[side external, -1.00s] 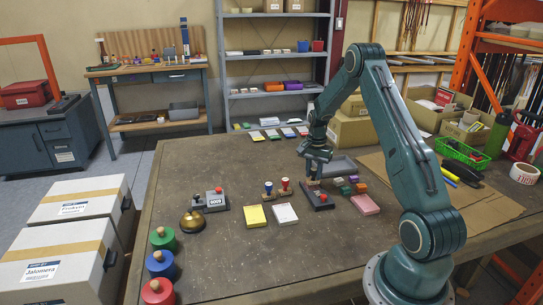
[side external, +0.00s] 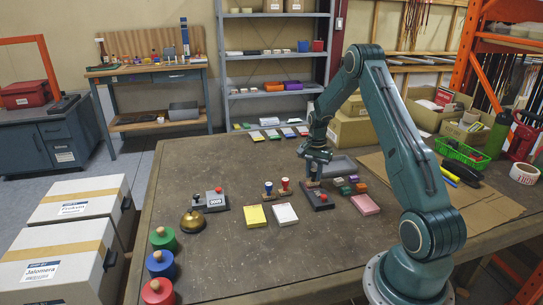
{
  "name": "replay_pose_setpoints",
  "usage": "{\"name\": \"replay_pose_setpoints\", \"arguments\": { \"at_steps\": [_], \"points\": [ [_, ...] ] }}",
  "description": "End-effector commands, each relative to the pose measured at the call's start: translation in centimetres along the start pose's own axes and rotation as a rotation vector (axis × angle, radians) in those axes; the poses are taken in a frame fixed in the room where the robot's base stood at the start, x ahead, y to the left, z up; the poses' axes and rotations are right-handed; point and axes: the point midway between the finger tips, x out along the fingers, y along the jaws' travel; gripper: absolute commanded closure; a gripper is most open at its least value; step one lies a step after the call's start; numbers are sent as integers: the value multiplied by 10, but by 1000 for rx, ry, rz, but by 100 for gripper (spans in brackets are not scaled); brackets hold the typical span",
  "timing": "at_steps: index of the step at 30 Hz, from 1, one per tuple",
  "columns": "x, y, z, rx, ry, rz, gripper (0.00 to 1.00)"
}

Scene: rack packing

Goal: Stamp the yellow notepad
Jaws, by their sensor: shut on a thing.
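The yellow notepad (side external: 255,216) lies flat on the brown worktable, left of a white notepad (side external: 284,214). My gripper (side external: 313,179) is to the right of and behind both pads, pointing down. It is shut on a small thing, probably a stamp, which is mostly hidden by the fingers. Just below it is a dark flat block (side external: 320,203) with a red spot; I cannot tell whether the held thing touches it. Two more stamps, one with a blue knob (side external: 268,187) and one with a red knob (side external: 285,185), stand upright behind the pads.
A brass bell (side external: 193,221) and a grey device with a red button (side external: 214,200) stand left of the yellow notepad. Small coloured blocks (side external: 350,186) and a pink pad (side external: 364,205) lie to the right. Round green, blue and red pots (side external: 161,263) line the left edge. The front middle is clear.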

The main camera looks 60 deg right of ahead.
Motion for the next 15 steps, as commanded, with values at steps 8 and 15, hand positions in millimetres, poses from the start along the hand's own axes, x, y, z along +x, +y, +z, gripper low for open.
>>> {"name": "replay_pose_setpoints", "arguments": {
  "at_steps": [8, 15],
  "points": [
    [3, 0, 0, 0, 0, 0, 90],
    [4, 0, 0, 0, 0, 0, 90]
  ]
}}
